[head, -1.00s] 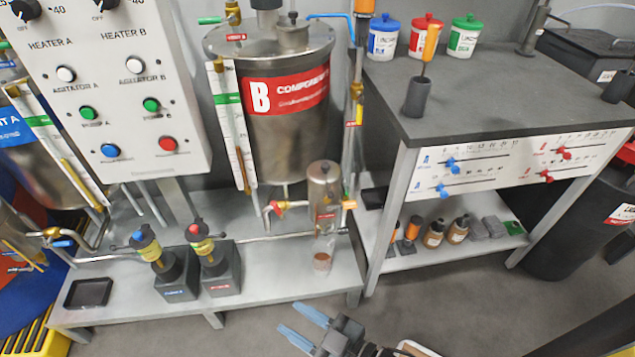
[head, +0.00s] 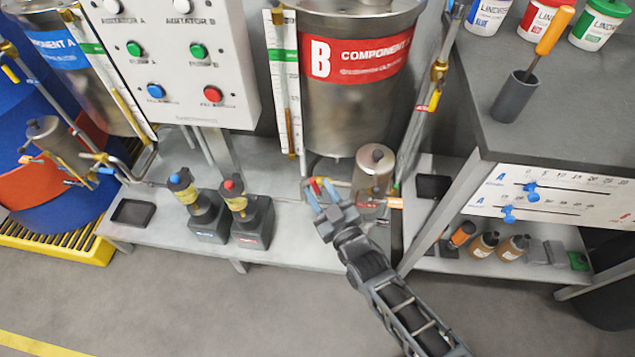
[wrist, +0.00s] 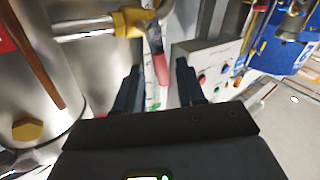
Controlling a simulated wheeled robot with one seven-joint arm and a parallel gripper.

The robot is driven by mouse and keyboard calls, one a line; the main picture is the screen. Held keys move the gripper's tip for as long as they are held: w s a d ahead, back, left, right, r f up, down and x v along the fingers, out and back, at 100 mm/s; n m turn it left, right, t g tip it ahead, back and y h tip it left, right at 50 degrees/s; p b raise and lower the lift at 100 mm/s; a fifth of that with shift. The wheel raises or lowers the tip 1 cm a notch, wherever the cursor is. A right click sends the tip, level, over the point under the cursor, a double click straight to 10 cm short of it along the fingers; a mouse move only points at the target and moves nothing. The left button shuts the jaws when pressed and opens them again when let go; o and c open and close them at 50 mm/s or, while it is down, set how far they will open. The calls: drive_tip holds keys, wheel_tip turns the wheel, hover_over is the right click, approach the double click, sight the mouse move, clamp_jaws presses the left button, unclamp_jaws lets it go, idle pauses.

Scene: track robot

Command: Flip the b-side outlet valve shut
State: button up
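The b-side outlet valve has a red lever (head: 316,187) and sits on the pipe below the steel Component B tank (head: 345,110). In the wrist view its brass-yellow body (wrist: 130,22) is at the top on a metal pipe, and the red lever (wrist: 159,62) hangs down from it. My gripper (head: 321,191) is at the lever in the head view, partly covering the valve. In the wrist view my gripper (wrist: 157,75) is open, with the lever showing in the gap between its dark fingers. I cannot tell whether either finger touches it.
A small steel cylinder (head: 375,170) stands just right of the valve. Two pumps, one blue-topped (head: 190,200) and one red-topped (head: 240,205), stand to the left. The control panel (head: 170,70) is above them. A dark workbench (head: 480,90) is at the right.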

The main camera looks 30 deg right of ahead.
drive_tip(key=shift+w, duration=1.35)
drive_tip(key=shift+a, duration=0.1)
drive_tip(key=shift+c, duration=0.3)
clamp_jaws()
